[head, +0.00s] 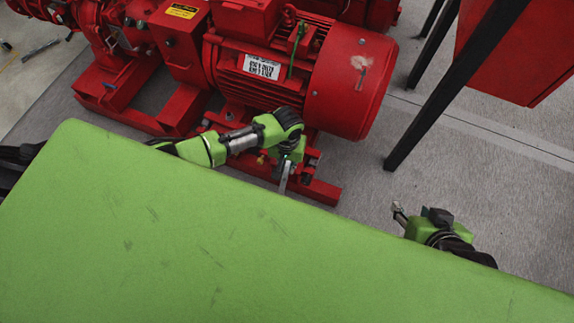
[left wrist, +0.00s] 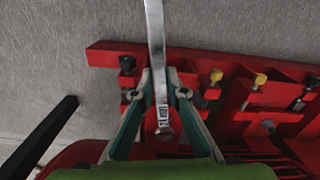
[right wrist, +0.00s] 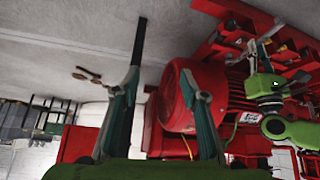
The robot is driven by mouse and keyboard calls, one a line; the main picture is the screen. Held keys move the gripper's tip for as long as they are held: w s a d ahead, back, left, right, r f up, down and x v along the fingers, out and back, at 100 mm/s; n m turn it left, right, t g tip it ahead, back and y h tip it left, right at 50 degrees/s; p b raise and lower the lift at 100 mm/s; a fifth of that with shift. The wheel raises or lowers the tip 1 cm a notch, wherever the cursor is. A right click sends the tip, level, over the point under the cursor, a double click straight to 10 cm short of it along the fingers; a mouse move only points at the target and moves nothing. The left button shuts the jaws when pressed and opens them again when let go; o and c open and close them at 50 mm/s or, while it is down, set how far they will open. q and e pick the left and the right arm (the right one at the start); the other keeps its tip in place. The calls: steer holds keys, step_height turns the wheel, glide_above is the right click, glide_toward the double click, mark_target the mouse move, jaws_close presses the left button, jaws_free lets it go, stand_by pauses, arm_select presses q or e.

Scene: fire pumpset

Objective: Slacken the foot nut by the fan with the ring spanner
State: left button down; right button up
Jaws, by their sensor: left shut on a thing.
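The red motor (head: 350,80) stands on a red base rail (head: 318,192); its rounded fan end faces right. My left gripper (head: 285,168) is shut on the steel ring spanner (left wrist: 155,35) beside this end. The spanner's shank runs between the fingertips (left wrist: 160,88) in the left wrist view, its lower end over red metal. A dark bolt (left wrist: 127,64) stands on the rail left of the spanner, apart from it. I cannot tell which fastener is the foot nut, or whether the spanner is around one. My right gripper (right wrist: 160,84) is open and empty, right of the motor.
Yellow-headed bolts (left wrist: 216,76) stand along the rail. A black post (head: 440,90) supports a red cabinet (head: 520,50) to the right. A plier-like tool (right wrist: 87,75) appears on the floor. My green body fills the foreground. Grey floor is clear between motor and post.

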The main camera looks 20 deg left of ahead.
arm_select(q)
steer(key=shift+r+p, duration=0.5)
steer(key=shift+r, duration=0.05)
steer(key=shift+r+p, duration=0.45)
steer(key=shift+p, duration=0.1)
arm_select(e)
steer(key=s+d+f+g+h, duration=0.1)
steer(key=s+d+g, duration=0.1)
steer(key=s, duration=0.5)
steer(key=shift+s+f+g, duration=0.25)
steer(key=shift+s+g, duration=0.05)
steer(key=shift+g, duration=0.5)
steer(key=shift+d, duration=0.1)
